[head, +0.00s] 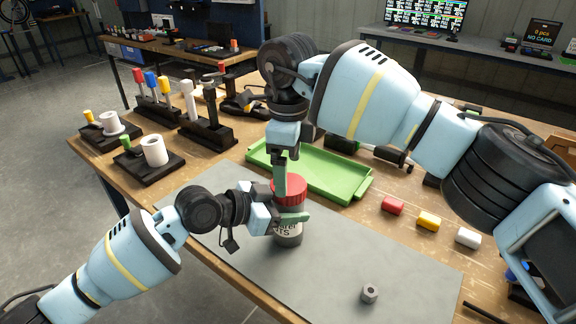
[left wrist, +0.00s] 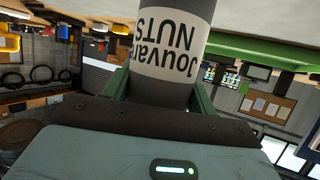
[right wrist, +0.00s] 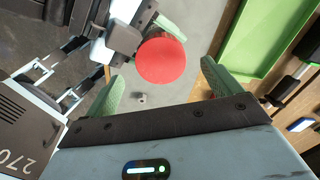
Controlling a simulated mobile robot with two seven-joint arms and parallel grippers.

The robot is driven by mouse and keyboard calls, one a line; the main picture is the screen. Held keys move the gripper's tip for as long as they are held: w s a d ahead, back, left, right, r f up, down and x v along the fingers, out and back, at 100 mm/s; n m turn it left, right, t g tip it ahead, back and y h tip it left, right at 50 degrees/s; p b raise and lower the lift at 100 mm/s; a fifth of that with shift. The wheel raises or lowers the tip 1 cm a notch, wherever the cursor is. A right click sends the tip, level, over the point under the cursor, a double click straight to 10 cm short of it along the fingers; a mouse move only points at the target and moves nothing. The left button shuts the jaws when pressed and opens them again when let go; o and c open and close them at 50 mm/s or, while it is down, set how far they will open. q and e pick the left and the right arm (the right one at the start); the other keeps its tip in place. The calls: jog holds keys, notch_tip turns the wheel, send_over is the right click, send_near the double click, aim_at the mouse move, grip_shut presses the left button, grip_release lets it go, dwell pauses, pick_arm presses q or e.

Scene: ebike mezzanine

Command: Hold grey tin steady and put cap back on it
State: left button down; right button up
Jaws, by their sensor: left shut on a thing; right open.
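The grey tin (head: 288,239) stands upright on the grey mat, its white label partly readable; it also shows in the left wrist view (left wrist: 172,60). The red cap (head: 291,187) sits on top of the tin; I cannot tell if it is tightened. My left gripper (head: 285,219) is shut around the tin's side, below the cap; its fingers flank the tin in the left wrist view (left wrist: 160,95). My right gripper (head: 281,176) is open above the tin, pointing down. In the right wrist view the cap (right wrist: 161,60) shows between and beyond its fingertips, apparently not gripped.
A green tray (head: 335,185) lies just behind the tin. A hex nut (head: 370,293) lies on the mat (head: 330,275). Red (head: 393,206), yellow (head: 428,221) and white (head: 467,237) blocks sit at right. Stands with coloured pieces are at back left. The front mat is mostly clear.

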jog(key=shift+o, duration=0.7)
jog(key=shift+r, duration=0.1)
notch_tip(320, 180, up, 12)
pick_arm(q)
jog(key=shift+c, duration=2)
grip_release()
jog(key=v, duration=0.7)
jog(key=shift+s+a+r, duration=0.2)
jog(key=shift+a, duration=0.1)
pick_arm(e)
jog(key=shift+w+f, duration=0.15)
jog(key=shift+f, duration=0.65)
